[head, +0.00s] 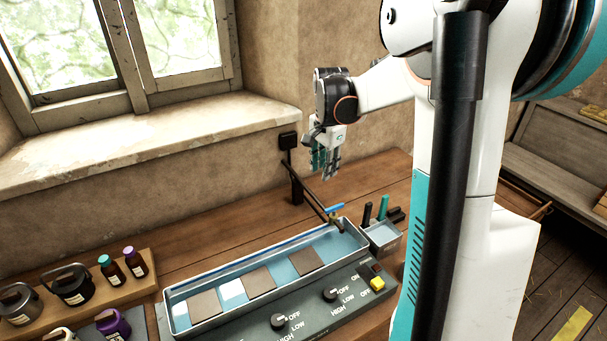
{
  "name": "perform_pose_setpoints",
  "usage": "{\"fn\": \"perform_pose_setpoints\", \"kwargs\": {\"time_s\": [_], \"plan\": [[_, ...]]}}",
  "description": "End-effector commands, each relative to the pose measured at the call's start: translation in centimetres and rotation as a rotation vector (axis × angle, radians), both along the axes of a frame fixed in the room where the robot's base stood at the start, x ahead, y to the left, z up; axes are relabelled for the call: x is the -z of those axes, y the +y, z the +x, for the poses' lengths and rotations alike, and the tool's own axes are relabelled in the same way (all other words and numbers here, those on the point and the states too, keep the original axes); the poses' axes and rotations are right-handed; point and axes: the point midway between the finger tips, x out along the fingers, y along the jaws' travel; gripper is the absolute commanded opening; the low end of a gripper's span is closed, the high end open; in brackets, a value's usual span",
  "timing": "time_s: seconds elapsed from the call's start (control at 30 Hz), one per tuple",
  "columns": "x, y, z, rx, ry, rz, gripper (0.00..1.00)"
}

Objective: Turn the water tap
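The water tap has a blue lever handle (334,209) and a dark body, at the right far end of the long metal trough. A dark pipe (310,192) runs to it from the wall. My gripper (327,175) is in the air above and behind the tap, fingers pointing down, apart from the handle. Nothing shows held in it. The fingers are small and overlap from this angle, so their opening is unclear.
The trough (177,324) holds several flat plates and sits on a grey control panel (308,320) with knobs. A small bin (383,236) with handled tools stands right of the tap. Bottles and pots fill a wooden tray (150,286) at left. A window sill is behind.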

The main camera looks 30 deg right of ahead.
Motion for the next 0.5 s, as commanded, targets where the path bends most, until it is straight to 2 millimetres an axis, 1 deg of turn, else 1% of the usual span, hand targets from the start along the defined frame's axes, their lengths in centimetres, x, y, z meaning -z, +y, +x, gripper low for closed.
{"fn": "perform_pose_setpoints", "kwargs": {"time_s": [0.03, 0.1, 0.2, 0.37, 0.5], "plan": [[0.2, -1.2, -0.3, 0.057, 0.03, 0.018, 0.3], [0.8, -2.2, -0.9, 0.121, 0.065, 0.037, 0.3], [1.2, -2.9, -1.4, 0.171, 0.093, 0.052, 0.3], [2.3, -3.1, -1.5, 0.189, 0.104, 0.057, 0.3], [4.4, -3.1, -1.5, 0.187, 0.102, 0.056, 0.3]]}}
